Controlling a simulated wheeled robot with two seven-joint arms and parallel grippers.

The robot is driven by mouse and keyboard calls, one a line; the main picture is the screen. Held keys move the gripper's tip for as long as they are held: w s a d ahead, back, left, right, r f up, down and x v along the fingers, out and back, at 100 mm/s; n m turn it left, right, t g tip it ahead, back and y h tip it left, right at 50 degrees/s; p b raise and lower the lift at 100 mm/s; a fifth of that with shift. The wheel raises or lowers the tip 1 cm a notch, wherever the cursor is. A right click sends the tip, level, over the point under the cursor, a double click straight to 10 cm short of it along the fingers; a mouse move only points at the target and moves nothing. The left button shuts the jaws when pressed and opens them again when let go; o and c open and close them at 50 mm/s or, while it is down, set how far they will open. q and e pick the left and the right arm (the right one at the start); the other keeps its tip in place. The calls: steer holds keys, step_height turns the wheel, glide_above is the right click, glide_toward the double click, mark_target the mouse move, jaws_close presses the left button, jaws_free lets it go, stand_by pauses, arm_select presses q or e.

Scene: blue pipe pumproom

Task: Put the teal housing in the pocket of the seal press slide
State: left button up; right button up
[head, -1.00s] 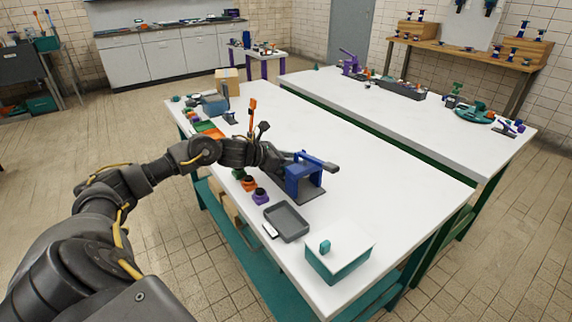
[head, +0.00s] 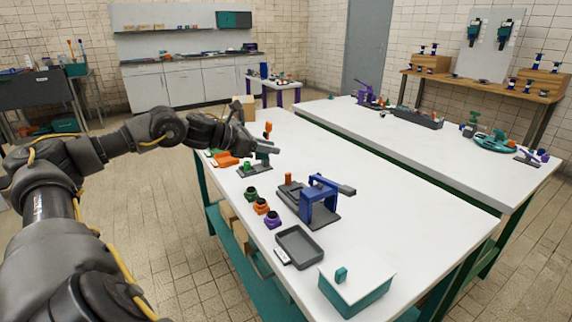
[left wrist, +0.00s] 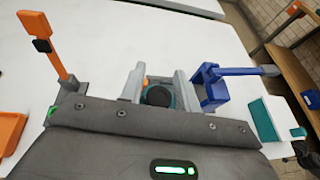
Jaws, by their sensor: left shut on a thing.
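My left gripper (head: 266,149) is above the white bench, left of and behind the blue press. In the left wrist view, its two grey fingers (left wrist: 161,88) are closed on a round teal housing (left wrist: 158,94) with a dark centre. In the head view the housing is mostly hidden by the gripper. The seal press (head: 320,197) has a blue frame and lever on a dark grey base, with an orange knob beside the frame. It also shows right of the fingers in the wrist view (left wrist: 212,88). The slide's pocket is not clear. My right gripper is out of view.
Green (head: 251,194), orange (head: 261,206) and purple (head: 272,220) pieces stand left of the press. A grey tray (head: 300,247) and a teal box with a white lid (head: 355,291) are nearer. An orange-handled lever (left wrist: 50,50) stands close by the gripper.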

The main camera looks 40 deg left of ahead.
arm_select(q)
steer(key=shift+s+a+r+b, duration=0.4)
steer(key=shift+s+a, duration=0.1)
steer(key=shift+a, duration=0.1)
steer(key=shift+s+a+r+b, duration=0.35)
steer(key=shift+s+a, duration=0.15)
steer(key=shift+a, duration=0.1)
steer(key=shift+r, duration=0.1)
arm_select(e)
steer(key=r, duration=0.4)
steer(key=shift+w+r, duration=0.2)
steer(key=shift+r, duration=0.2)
